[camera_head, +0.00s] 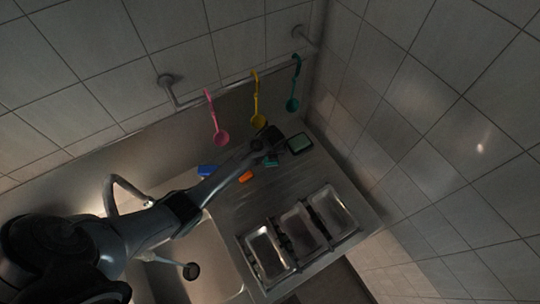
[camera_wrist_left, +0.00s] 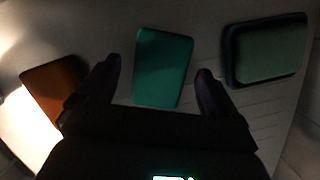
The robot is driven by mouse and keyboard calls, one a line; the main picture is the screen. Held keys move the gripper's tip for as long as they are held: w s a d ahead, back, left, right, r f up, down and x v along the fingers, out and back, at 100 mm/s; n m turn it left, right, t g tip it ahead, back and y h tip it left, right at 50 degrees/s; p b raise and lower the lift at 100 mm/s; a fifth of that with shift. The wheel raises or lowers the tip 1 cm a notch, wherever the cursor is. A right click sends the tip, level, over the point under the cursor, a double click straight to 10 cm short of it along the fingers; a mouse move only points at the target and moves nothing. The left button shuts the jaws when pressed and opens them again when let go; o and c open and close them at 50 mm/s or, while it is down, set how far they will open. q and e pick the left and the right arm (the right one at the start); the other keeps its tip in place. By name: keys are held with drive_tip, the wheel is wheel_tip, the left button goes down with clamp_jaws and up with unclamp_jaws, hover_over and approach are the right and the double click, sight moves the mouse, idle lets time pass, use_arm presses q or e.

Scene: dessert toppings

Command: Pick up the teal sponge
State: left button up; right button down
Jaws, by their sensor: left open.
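The teal sponge (camera_wrist_left: 163,65) lies flat on the counter in the left wrist view. My left gripper (camera_wrist_left: 158,67) is open, with one finger on either side of the sponge in the picture; whether the fingers touch it or hover above it I cannot tell. In the head view the sponge (camera_head: 272,161) shows as a small teal patch, partly hidden by my left gripper (camera_head: 267,146). My right gripper is not in view.
An orange sponge (camera_wrist_left: 52,88) lies left of the teal one, and a dark-rimmed green dish (camera_wrist_left: 268,52) lies right. A blue item (camera_head: 207,169) sits near the sink (camera_head: 205,262). Metal pans (camera_head: 334,211) stand in front. Pink, yellow and teal ladles (camera_head: 293,104) hang behind.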

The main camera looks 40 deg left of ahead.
use_arm(q)
drive_tip(key=shift+f, duration=0.25)
idle(0.4)
drive_tip(key=c, duration=1.2)
drive_tip(key=shift+r, duration=0.1)
drive_tip(key=shift+r, duration=0.15)
wheel_tip(320, 180, up, 5)
drive_tip(key=p, duration=0.5)
drive_tip(key=shift+f, duration=0.2)
drive_tip(key=s+d+p, duration=0.3)
drive_tip(key=s+p, duration=0.1)
drive_tip(key=s+d+p, duration=0.2)
drive_tip(key=s, duration=0.1)
drive_tip(key=shift+d+f+p, duration=0.15)
drive_tip(key=shift+d+p, duration=0.15)
drive_tip(key=shift+p, duration=0.1)
drive_tip(key=s+d+p, duration=0.1)
drive_tip(key=s, duration=0.1)
drive_tip(key=s+d+p, duration=0.1)
drive_tip(key=d, duration=0.1)
drive_tip(key=s+d+p, duration=0.1)
drive_tip(key=s, duration=0.1)
drive_tip(key=shift+s+d+f, duration=0.35)
drive_tip(key=shift+d, duration=0.05)
drive_tip(key=shift+s+d, duration=0.5)
drive_tip(key=shift+s, duration=0.05)
